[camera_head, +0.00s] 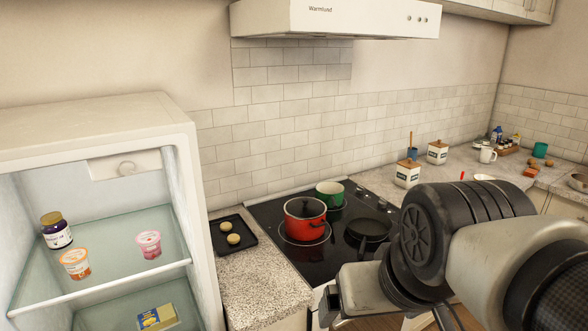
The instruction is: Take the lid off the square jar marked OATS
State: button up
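Two square white jars with wooden lids and small dark labels stand on the counter right of the stove, against the tiled wall. The nearer jar (407,180) has its lid (409,164) on. The farther jar (437,157) also has its lid (438,144) on. The labels are too small to read, so I cannot tell which one is marked OATS. My arm fills the lower right, in front of and below the jars. The fingers of my gripper do not show.
A stove (275,232) holds a red pot (305,226), a green pot (330,197) and a black pan (369,229). A blue utensil holder (412,154) stands between the jars. An open fridge (185,190) is at left, a range hood (335,18) above. A mug (487,155) stands farther right.

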aim_at(409, 163)
jog(key=z, duration=0.8)
jog(key=i+l+u, duration=0.1)
jog(key=u, duration=0.45)
jog(key=i+l+u, duration=0.15)
jog(key=l, duration=0.2)
jog(key=i+l+u, duration=0.2)
jog(key=l, duration=0.15)
jog(key=i+l+u, duration=0.15)
jog(key=l, duration=0.25)
jog(key=i+l, duration=0.15)
jog(key=l, duration=0.25)
jog(key=i+l, duration=0.15)
jog(key=l, duration=0.25)
jog(key=i+l+u, duration=0.1)
jog(key=l, duration=0.3)
jog(key=i+l, duration=0.15)
jog(key=l, duration=0.25)
jog(key=i+l, duration=0.15)
jog(key=l, duration=0.25)
jog(key=i+l+u, duration=0.1)
jog(key=l, duration=0.3)
jog(key=i+l, duration=0.15)
jog(key=l, duration=0.25)
